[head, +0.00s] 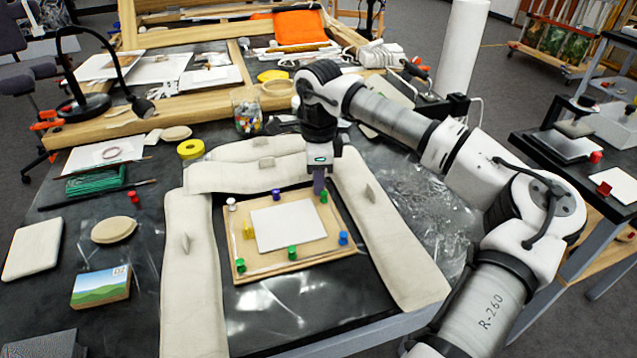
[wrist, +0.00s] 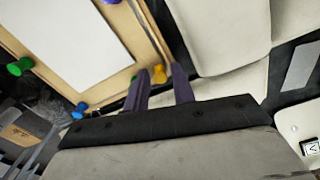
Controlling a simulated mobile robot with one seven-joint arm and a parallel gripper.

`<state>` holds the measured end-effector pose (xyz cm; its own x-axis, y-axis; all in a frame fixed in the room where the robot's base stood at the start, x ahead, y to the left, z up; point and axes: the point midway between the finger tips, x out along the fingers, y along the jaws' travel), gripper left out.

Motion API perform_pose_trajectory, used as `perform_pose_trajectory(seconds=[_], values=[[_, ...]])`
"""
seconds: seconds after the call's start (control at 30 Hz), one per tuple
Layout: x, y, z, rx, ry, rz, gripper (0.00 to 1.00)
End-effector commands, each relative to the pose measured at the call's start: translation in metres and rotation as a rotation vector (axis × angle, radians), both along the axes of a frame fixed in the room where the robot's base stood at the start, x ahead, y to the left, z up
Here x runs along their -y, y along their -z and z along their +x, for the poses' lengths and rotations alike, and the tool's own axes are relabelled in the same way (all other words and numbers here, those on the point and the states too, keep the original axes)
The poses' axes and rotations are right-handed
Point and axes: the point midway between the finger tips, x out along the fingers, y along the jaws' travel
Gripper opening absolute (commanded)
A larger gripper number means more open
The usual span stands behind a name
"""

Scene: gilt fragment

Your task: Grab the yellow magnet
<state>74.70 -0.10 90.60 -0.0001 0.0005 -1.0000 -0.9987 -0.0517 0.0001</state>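The wooden board (head: 255,272) lies on the dark table with a white sheet (head: 288,226) on it. A yellow magnet (head: 248,231) stands at the sheet's left edge in the head view. My gripper (head: 320,188) points down at the board's far right corner, where a magnet beside the fingertips looks green (head: 324,198). In the wrist view, a yellow magnet (wrist: 159,74) shows between the tips of my open gripper (wrist: 161,85). I cannot tell how this magnet matches those in the head view, or whether a finger touches it.
Purple (head: 276,194), white (head: 231,203), blue (head: 343,239) and more green magnets (head: 240,265) stand around the sheet. Pale padded cushions (head: 190,275) border the board on three sides. A glass jar (head: 247,112) stands behind, and crumpled clear plastic (head: 430,220) lies at right.

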Motion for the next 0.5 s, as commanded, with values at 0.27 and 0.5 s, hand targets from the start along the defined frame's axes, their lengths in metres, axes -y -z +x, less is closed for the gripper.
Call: perform_pose_trajectory(seconds=[0.27, 0.5], values=[[-0.0001, 0.0002, 0.0000, 0.000, 0.000, 0.000, 0.11], [-0.0001, 0.0000, 0.0000, 0.000, 0.000, 0.000, 0.00]])
